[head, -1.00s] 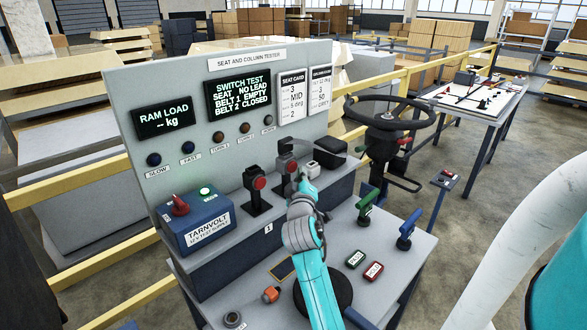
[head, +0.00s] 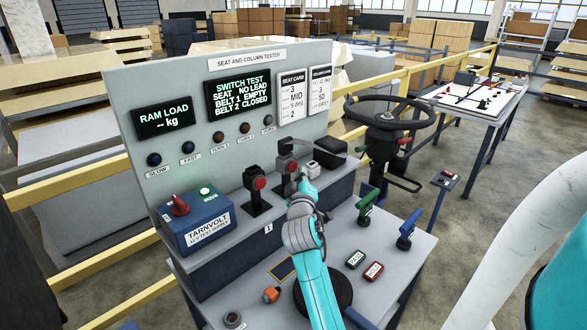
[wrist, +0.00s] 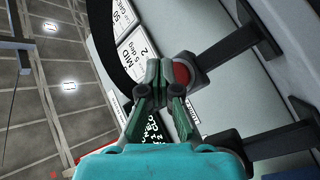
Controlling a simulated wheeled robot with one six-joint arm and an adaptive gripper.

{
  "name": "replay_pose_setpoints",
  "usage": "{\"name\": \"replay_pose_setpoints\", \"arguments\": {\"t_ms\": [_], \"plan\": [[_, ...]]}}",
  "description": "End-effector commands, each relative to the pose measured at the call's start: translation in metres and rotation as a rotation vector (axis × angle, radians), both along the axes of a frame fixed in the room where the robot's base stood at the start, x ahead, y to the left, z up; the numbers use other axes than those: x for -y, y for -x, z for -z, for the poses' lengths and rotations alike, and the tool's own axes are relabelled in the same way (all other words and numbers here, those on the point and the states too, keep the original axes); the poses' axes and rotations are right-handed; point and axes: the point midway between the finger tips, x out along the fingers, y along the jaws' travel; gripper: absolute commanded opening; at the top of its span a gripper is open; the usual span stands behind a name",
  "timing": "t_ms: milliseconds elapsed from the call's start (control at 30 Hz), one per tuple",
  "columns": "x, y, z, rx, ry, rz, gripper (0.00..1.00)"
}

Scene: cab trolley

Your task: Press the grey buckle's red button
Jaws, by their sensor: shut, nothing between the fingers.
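The grey buckle (head: 287,148) stands on a stalk on the console's raised ledge, its red button (head: 292,167) facing me. In the wrist view the red button (wrist: 182,74) sits just right of my fingertips, partly covered by them. My gripper (head: 300,179) is shut and empty, in front of the grey buckle. In the wrist view my gripper (wrist: 160,72) has its green fingertips together at the button's edge; I cannot tell whether they touch it.
A black buckle (head: 254,179) with its own red button stands left of the grey one. A dark box (head: 329,152) is to the right. The switch test screen (head: 238,98) reads belt 1 empty, belt 2 closed. Green and blue levers stand at the right.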

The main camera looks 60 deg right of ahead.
Motion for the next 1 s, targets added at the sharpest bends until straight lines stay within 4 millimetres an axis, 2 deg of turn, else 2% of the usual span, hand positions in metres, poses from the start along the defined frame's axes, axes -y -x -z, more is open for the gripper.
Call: {"name": "replay_pose_setpoints", "arguments": {"t_ms": [333, 1000], "plan": [[0.002, -0.008, 0.0, -0.001, 0.001, 0.0, 0.0], [0.003, -0.011, 0.0, 0.0, 0.0, 0.0, 0.0]]}}
